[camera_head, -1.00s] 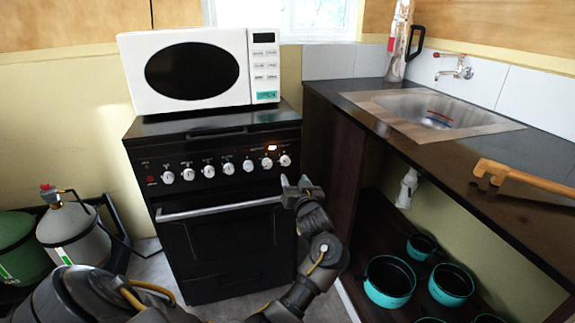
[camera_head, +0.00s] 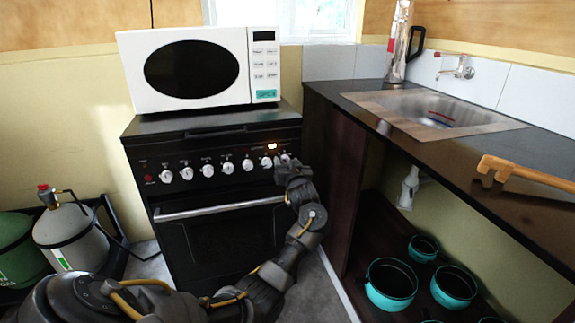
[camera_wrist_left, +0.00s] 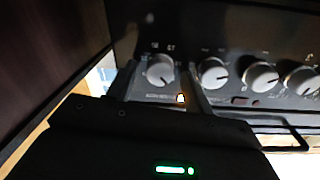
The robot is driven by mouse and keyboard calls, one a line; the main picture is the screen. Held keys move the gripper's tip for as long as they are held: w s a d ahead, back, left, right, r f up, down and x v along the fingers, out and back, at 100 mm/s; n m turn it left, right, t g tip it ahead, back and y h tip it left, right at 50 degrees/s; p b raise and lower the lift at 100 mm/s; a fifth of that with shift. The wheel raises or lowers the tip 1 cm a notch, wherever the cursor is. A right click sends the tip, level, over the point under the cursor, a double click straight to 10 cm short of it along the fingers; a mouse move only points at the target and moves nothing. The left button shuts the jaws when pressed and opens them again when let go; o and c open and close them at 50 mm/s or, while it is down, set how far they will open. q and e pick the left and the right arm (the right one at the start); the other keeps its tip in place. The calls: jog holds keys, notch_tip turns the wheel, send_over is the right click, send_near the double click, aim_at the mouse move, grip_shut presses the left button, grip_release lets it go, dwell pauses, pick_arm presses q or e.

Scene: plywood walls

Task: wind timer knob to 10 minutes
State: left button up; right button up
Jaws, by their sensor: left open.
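The stove's black front panel carries a row of white round knobs. The rightmost knob (camera_head: 285,157) is partly hidden behind my left gripper (camera_head: 289,168) in the head view. The left wrist view, which looks turned over, shows that knob (camera_wrist_left: 160,70) between the two open fingers of my left gripper (camera_wrist_left: 158,82). One finger stands on each side of it. I cannot tell whether they touch it. The markings around the knob are too blurred to read. My right gripper is not in view.
The neighbouring knob (camera_wrist_left: 214,73) sits close beside one finger. The oven handle (camera_head: 215,209) runs below the panel. A white microwave (camera_head: 195,70) stands on the stove. A dark cabinet with a sink (camera_head: 440,105) stands close on the right.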

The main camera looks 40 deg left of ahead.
pick_arm(q)
jog(key=shift+c, duration=0.3)
jog(key=c, duration=0.9)
dwell(0.8)
jog(key=o, duration=1)
jog(key=shift+c, duration=0.2)
jog(key=shift+s+d, duration=0.3)
jog(key=shift+d, duration=0.1)
jog(key=p+v, duration=0.2)
jog(key=v, duration=0.8)
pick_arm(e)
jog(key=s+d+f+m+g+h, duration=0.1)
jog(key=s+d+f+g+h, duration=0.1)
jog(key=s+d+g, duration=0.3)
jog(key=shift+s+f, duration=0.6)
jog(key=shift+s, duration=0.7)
pick_arm(q)
jog(key=shift+f, duration=0.1)
